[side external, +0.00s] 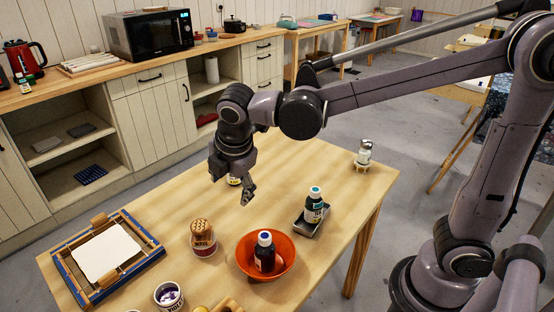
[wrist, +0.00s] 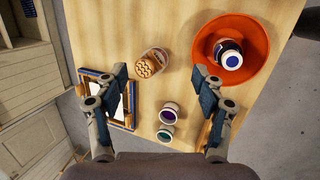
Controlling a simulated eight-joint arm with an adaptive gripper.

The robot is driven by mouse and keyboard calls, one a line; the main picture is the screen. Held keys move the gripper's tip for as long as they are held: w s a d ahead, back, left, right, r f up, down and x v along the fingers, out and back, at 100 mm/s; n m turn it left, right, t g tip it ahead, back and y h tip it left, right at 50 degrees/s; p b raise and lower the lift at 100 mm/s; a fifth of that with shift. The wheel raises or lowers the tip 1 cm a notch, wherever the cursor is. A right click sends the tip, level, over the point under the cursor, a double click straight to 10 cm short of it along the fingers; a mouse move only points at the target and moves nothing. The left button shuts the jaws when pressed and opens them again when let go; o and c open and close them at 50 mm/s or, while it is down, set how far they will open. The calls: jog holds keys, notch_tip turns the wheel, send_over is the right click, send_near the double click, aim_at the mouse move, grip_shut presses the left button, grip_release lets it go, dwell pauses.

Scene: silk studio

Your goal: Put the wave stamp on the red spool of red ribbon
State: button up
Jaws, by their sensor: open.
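I cannot make out a spool of red ribbon. My gripper (side external: 247,194) is open and empty, high above the table behind the bowl. In the wrist view its two fingers (wrist: 161,83) are wide apart, touching nothing.
The orange bowl (side external: 246,270) holds a dark blue-capped bottle (side external: 264,252). Another bottle (side external: 313,205) stands on a dark tray. A blue-edged wooden frame (side external: 143,238) lies at left. A violet jar (side external: 168,297) is in front.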

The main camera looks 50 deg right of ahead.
jog(key=s+d+f+m+t+y, duration=0.1)
jog(key=s+d+m+t, duration=0.2)
jog(key=s+d+m, duration=0.9)
jog(key=shift+f+m+y, duration=0.15)
jog(key=shift+m+y, duration=0.15)
jog(key=shift+m, duration=3.1)
